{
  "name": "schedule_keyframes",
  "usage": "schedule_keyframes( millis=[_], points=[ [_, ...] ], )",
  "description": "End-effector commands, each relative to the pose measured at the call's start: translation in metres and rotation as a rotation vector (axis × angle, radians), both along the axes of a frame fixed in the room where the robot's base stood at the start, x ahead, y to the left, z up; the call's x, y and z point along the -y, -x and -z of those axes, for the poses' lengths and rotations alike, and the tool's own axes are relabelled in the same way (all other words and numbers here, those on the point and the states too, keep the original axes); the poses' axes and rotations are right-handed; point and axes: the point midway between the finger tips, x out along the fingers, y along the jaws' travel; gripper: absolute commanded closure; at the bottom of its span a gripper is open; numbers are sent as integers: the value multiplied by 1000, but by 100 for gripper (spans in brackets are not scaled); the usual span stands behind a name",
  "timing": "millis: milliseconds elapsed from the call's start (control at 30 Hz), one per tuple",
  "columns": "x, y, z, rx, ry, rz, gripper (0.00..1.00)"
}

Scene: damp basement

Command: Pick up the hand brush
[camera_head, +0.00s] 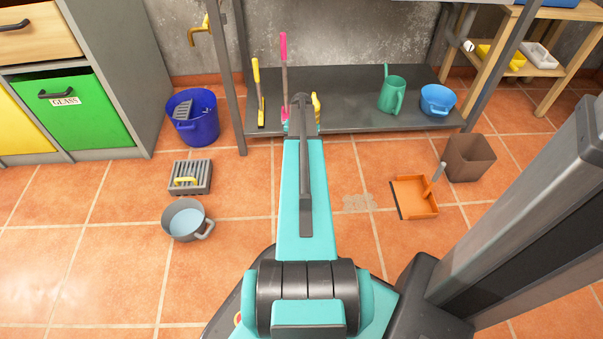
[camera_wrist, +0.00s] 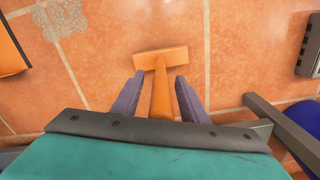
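In the wrist view an orange T-shaped tool, which I take as the hand brush (camera_wrist: 161,58), has its wide head just beyond my fingertips. Its handle runs back between the two fingers of my gripper (camera_wrist: 158,78). The fingers stand apart on either side of the handle, with a gap visible on the left side. No bristles show.
An orange dustpan (camera_head: 413,197) and brown bin (camera_head: 470,158) are on the right. A grey grate (camera_head: 190,177), pot (camera_head: 186,219) and blue bucket (camera_head: 193,116) are on the left. The dark low shelf (camera_head: 350,118) holds a green jug (camera_head: 392,95) and blue bowl (camera_head: 437,100).

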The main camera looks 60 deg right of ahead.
Motion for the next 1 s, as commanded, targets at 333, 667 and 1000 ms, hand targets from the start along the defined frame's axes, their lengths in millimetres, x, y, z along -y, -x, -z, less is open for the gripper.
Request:
schedule_keyframes(
  millis=[333, 667, 1000],
  points=[
    [0, 0, 0, 0, 0, 0, 60],
    [0, 0, 0, 0, 0, 0, 100],
    [0, 0, -3, 0, 0, 0, 100]
  ],
)
